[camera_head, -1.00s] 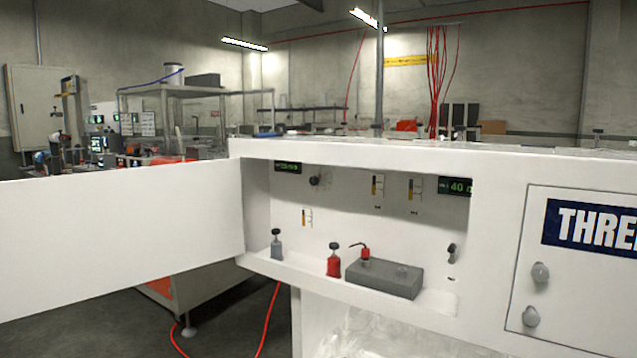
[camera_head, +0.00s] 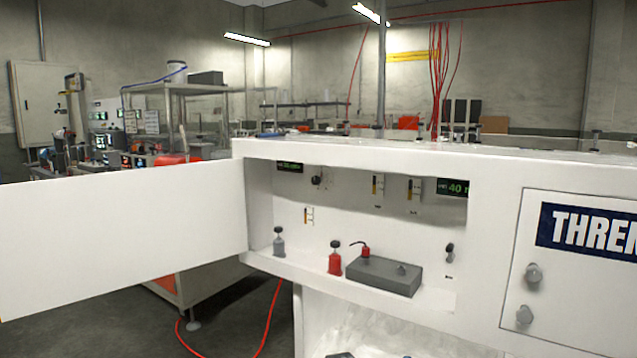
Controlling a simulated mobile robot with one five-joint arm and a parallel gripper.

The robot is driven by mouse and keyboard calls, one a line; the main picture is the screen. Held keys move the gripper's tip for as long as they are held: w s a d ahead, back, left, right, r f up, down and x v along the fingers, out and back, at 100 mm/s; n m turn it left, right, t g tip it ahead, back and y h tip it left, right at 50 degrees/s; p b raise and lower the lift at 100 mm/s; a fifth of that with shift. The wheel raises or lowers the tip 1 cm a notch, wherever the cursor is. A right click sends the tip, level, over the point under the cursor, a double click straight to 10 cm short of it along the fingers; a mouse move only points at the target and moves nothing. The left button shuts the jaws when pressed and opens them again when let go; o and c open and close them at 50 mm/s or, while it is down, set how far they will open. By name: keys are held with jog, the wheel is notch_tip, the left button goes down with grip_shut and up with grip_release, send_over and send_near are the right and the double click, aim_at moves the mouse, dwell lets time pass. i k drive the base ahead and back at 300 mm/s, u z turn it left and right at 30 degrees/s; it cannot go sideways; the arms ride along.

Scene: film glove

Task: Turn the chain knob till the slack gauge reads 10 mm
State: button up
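An open recess (camera_head: 345,228) in a white machine holds the controls. A dark round knob (camera_head: 316,180) sits on its back wall, and another dark knob or lever (camera_head: 450,250) sits lower right. Small upright gauges with yellow and dark marks are at upper centre (camera_head: 378,184), right of it (camera_head: 414,188) and lower left (camera_head: 308,215). Their labels are too small to read, so I cannot tell which is the slack gauge or the chain knob. A green display (camera_head: 452,187) shows about 40; another display (camera_head: 290,167) is unreadable. My gripper is not in view.
On the recess shelf stand a grey bottle (camera_head: 279,243), a red bottle (camera_head: 335,260) and a grey block (camera_head: 384,274) with a red-and-black fitting (camera_head: 363,250). A white door (camera_head: 120,240) stands open at left. A closed panel (camera_head: 570,290) with two grey knobs is at right.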

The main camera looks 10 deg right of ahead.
aim_at(316, 180)
jog(key=k, duration=0.4)
jog(key=u, duration=0.3)
jog(key=i, duration=1.2)
jog(key=u, duration=0.7)
jog(key=k, duration=0.9)
jog(key=u, duration=0.15)
jog(key=i, duration=0.95)
jog(key=z, duration=0.1)
